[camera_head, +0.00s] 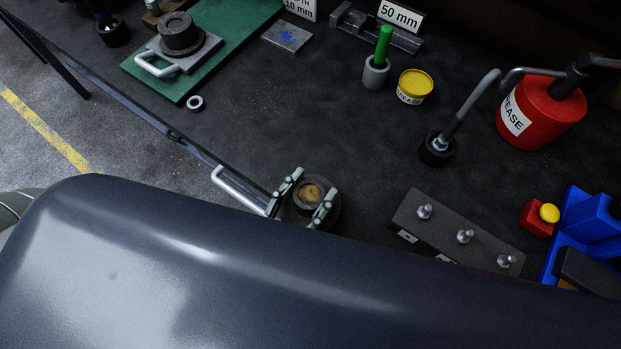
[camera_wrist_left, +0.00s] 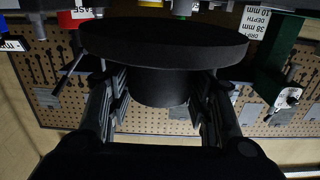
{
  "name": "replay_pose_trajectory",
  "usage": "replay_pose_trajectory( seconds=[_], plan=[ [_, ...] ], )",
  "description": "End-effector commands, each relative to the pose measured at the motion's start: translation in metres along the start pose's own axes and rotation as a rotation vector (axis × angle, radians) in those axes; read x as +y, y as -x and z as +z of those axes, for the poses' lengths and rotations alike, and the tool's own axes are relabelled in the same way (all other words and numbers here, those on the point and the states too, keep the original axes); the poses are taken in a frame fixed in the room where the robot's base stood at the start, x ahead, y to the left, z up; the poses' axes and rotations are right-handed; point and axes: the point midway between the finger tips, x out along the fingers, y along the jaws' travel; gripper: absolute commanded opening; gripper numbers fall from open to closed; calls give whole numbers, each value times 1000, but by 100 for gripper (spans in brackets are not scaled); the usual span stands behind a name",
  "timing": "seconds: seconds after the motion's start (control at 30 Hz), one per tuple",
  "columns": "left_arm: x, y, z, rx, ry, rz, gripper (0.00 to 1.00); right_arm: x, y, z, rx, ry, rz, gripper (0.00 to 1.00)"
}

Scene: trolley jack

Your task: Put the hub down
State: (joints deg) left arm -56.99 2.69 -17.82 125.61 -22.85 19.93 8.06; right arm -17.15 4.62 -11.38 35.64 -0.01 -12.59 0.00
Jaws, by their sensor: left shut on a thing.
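The hub (camera_head: 311,193) is a dark round part with a brown, greasy-looking centre. It is near the front edge of the dark bench in the head view. My left gripper (camera_head: 303,197) is shut on it, with a finger on each side. In the left wrist view the hub's wide dark flange (camera_wrist_left: 165,42) and narrower body show between the fingers. I cannot tell whether its underside touches the bench. My right gripper is not in view.
To the hub's right is a dark block with several studs (camera_head: 465,237). Farther back stand a socket tool (camera_head: 437,150), a yellow grease tin (camera_head: 414,86) and a red grease can (camera_head: 541,112). A small ring (camera_head: 195,103) lies left, near the green board (camera_head: 240,22). The bench between is clear.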

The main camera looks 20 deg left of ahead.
Motion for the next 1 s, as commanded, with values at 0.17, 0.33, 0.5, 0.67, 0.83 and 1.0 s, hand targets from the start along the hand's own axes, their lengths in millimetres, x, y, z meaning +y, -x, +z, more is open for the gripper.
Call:
replay_pose_trajectory(
  seconds=[0.17,0.33,0.5,0.67,0.83,1.0],
  plan=[
    [-29,-31,-2,20,-6,1,9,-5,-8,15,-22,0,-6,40],
    [-53,-56,1,19,-5,3,9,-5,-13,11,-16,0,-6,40],
    [-70,-74,3,17,-3,2,9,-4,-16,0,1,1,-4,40],
    [-77,-81,5,14,1,2,9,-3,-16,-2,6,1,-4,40],
    [-82,-86,5,16,-1,2,9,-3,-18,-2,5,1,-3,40],
    [-84,-87,21,13,1,2,9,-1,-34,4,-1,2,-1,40]
  ],
)
